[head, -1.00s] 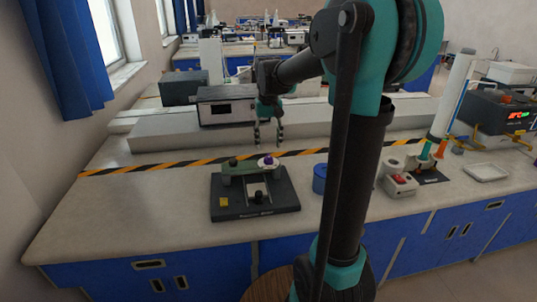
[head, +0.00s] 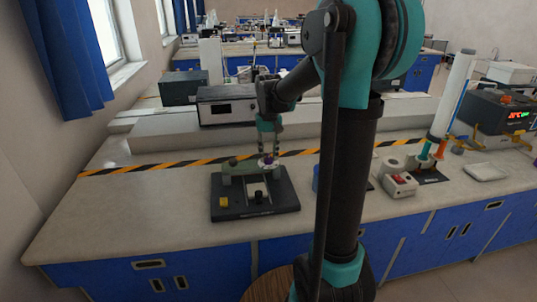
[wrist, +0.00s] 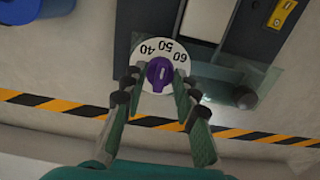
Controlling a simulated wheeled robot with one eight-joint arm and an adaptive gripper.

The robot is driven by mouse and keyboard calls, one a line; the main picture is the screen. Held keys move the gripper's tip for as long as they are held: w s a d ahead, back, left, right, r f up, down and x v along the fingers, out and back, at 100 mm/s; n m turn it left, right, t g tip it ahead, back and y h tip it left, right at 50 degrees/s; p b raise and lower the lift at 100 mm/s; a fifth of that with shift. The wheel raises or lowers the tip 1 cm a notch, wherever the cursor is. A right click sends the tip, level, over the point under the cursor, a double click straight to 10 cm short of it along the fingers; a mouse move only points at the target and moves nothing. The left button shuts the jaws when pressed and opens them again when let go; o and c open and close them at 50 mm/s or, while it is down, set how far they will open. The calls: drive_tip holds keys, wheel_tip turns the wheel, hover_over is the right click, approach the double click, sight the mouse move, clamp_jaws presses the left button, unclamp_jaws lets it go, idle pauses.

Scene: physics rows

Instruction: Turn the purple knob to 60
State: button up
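The purple knob (wrist: 158,72) sits on a round white dial (wrist: 150,49) marked 40, 50 and 60. The knob's exact pointer setting is not clear. In the head view the knob (head: 268,161) is at the back right of a dark device (head: 230,207) on the bench. My gripper (head: 269,150) is directly above the knob, pointing down. In the wrist view my gripper (wrist: 158,82) is open, with one finger on each side of the knob and gaps between the fingers and it.
A blue cylinder (head: 317,182) stands right of the device, partly hidden by my arm. A white box with a red top (head: 400,184) is farther right. A yellow-black striped tape (head: 180,167) runs behind the device. The bench left of the device is clear.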

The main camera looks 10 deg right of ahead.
clamp_jaws()
drive_tip(key=m, duration=0.4)
drive_tip(key=shift+m, duration=2.5)
drive_tip(key=o, duration=0.8)
unclamp_jaws()
